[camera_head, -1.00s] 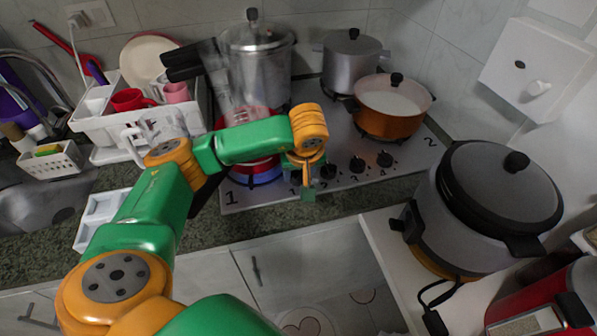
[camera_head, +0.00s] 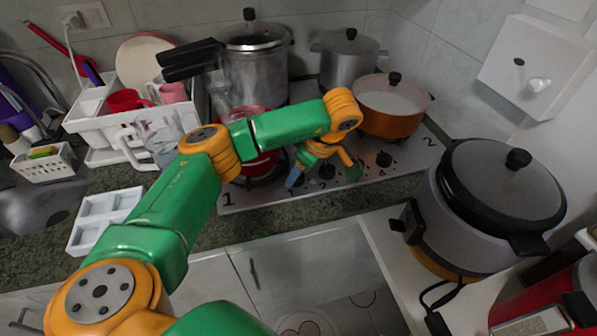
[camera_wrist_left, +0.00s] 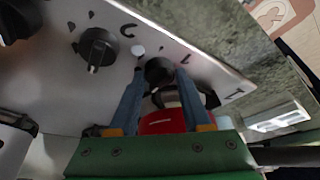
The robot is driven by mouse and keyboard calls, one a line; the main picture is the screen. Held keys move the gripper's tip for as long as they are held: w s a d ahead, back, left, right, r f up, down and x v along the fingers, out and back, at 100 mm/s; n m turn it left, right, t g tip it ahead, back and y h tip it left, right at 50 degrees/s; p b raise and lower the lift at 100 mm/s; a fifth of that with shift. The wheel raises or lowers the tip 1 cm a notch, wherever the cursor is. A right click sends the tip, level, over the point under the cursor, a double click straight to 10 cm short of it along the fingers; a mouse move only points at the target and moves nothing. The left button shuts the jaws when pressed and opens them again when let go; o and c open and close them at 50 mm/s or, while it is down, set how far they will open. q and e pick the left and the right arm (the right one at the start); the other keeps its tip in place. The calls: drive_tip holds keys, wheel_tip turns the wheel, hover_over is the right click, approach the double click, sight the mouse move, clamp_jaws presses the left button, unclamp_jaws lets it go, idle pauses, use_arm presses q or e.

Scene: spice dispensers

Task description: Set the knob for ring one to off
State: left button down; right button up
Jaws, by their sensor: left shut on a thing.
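My left gripper (camera_head: 296,174) reaches down to the front edge of the stove, near the big 1 marking. In the left wrist view, the gripper (camera_wrist_left: 160,78) has its blue fingers on either side of a black knob (camera_wrist_left: 158,71), shut on it. This is the end knob, closest to the big 1, so I take it as the ring one knob. In the head view the gripper hides it. A neighbouring knob (camera_wrist_left: 97,47) shows beside it, with a pale dot between them. The knob's pointer direction cannot be made out. My right gripper is out of view.
A red pot (camera_head: 262,162) sits on the front left burner, partly behind my arm. A pressure cooker (camera_head: 258,72), a grey pot (camera_head: 346,60) and an orange pot (camera_head: 392,108) stand on the stove. A large cooker (camera_head: 490,200) is at right.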

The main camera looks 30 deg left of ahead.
use_arm(q)
drive_tip(key=shift+r+n, duration=0.1)
drive_tip(key=shift+n, duration=0.5)
drive_tip(key=shift+n+g, duration=0.3)
drive_tip(key=shift+c, duration=1.8)
unclamp_jaws()
drive_tip(key=shift+w, duration=0.1)
drive_tip(key=v, duration=0.7)
drive_tip(key=shift+p, duration=0.35)
